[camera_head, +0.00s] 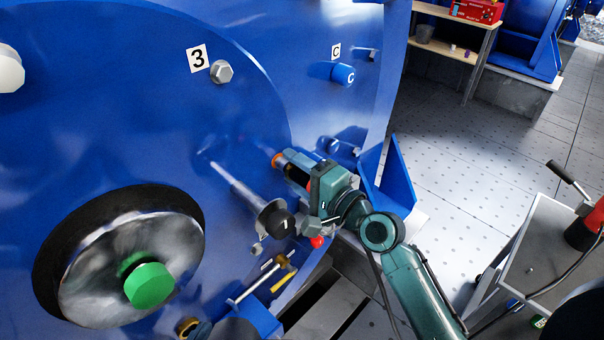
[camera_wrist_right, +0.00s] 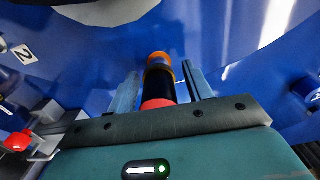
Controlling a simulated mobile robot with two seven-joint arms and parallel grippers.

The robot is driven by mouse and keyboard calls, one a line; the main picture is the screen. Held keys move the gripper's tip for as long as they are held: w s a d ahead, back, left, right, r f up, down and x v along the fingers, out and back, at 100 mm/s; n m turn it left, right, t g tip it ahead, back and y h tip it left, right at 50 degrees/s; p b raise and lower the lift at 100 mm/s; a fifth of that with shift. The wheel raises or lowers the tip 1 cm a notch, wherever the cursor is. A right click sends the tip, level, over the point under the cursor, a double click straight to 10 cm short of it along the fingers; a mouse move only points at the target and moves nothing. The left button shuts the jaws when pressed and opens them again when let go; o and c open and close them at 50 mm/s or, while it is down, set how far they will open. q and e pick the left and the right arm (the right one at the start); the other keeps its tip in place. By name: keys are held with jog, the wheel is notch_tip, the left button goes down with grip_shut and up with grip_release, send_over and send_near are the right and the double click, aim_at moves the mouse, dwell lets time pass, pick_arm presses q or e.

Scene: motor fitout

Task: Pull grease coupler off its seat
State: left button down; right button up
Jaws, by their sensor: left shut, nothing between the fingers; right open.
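A small cylinder, which looks like the grease coupler (camera_wrist_right: 160,82), has an orange end, a dark body and a red near end. It lies between the fingers of my right gripper (camera_wrist_right: 160,84) in the right wrist view, with a gap visible on either side. In the head view my right gripper (camera_head: 291,168) is at the blue motor face, and the coupler's orange end (camera_head: 278,160) shows at its tip. The right fingers are open. The seat cannot be made out clearly. My left gripper is not in view.
The blue motor housing (camera_head: 110,110) fills the left. A shaft with a green hub (camera_head: 150,285), a rod with a dark knob (camera_head: 276,222) and a red knob (camera_head: 317,242) project nearby. A grey cart (camera_head: 545,245) stands right; the floor between is open.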

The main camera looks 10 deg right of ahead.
jog(key=shift+w+a+r, duration=0.1)
jog(key=shift+a+r, duration=0.1)
jog(key=shift+a, duration=0.05)
dwell(0.5)
jog(key=shift+c, duration=0.4)
grip_shut()
jog(key=shift+s+d+f, duration=0.2)
jog(key=shift+s+f, duration=0.1)
dwell(0.3)
jog(key=shift+v, duration=2.35)
jog(key=shift+d, duration=0.2)
jog(key=shift+s, duration=0.2)
